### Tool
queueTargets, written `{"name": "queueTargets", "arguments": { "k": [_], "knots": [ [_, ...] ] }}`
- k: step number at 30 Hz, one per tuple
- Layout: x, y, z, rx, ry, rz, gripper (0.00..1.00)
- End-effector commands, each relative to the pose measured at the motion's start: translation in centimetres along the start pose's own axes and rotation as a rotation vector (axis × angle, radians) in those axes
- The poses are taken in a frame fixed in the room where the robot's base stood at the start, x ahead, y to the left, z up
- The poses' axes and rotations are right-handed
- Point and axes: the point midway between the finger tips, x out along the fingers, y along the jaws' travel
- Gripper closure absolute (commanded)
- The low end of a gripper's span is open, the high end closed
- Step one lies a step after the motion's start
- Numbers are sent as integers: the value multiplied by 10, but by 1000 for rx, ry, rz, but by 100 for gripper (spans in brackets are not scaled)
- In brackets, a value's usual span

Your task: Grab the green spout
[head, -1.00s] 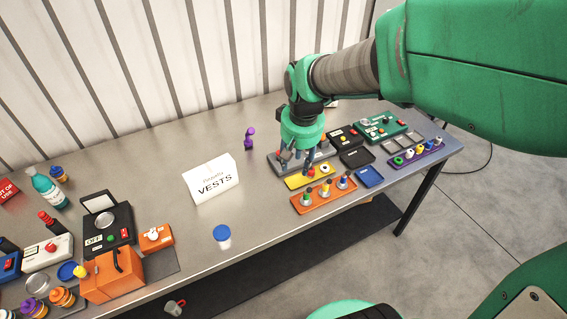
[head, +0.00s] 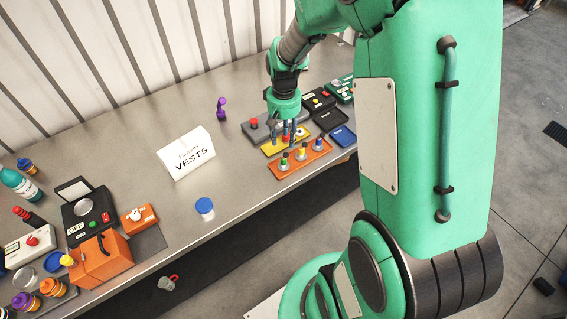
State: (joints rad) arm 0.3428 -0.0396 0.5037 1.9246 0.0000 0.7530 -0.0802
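A green-topped spout (head: 284,163) stands upright at the left end of an orange tray (head: 292,167). Spouts with yellow and blue tops stand beside it on the same tray. My gripper (head: 287,136) points down over the yellow tray (head: 268,148), just behind the orange tray. Its fingers look apart with nothing clearly between them, though they are small here. It is apart from the green spout. My arm's large green links cover the right of the view.
A grey tray with a red knob (head: 253,123), black boxes (head: 319,99) and a blue tray (head: 343,135) surround the gripper closely. A VESTS sign (head: 187,153) and a blue-lidded jar (head: 205,206) stand to the left. The table between is mostly clear.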

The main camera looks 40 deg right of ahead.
Motion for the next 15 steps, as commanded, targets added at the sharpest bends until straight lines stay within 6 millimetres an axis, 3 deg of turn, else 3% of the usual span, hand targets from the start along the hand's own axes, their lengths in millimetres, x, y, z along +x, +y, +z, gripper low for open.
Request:
{"name": "queueTargets", "arguments": {
  "k": [8, 15],
  "knots": [
    [14, 0, 1, 0, -3, 0, 60],
    [50, 0, 1, 0, -3, 0, 60]
  ]
}}
